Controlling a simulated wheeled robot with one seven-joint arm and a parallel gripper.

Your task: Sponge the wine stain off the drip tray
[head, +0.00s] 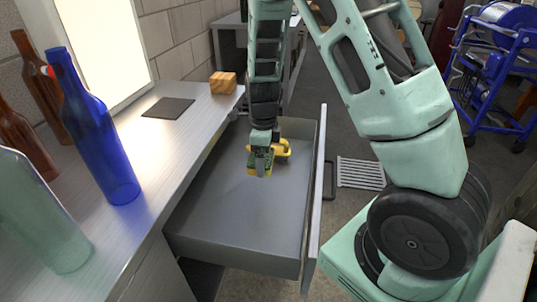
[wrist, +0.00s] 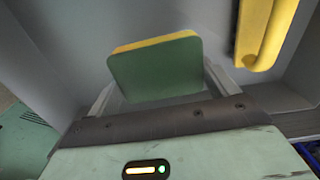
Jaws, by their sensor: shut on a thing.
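My gripper (head: 262,150) reaches down into the open grey drawer (head: 215,210). It is shut on a sponge (head: 259,166), green on one face with a yellow layer. In the wrist view, my gripper (wrist: 160,88) has the sponge (wrist: 155,72) between its two fingers. Whether the sponge touches the drawer floor is unclear. A flat dark square (head: 168,108) lies on the counter; I cannot tell if it is the drip tray. I can make out no wine stain in either view.
A yellow handled object (head: 284,149) lies in the drawer close beside the sponge; it also shows in the wrist view (wrist: 262,32). On the counter (head: 165,150) stand a blue bottle (head: 100,135), a pale green bottle (head: 40,220), brown bottles and a wooden block (head: 223,83).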

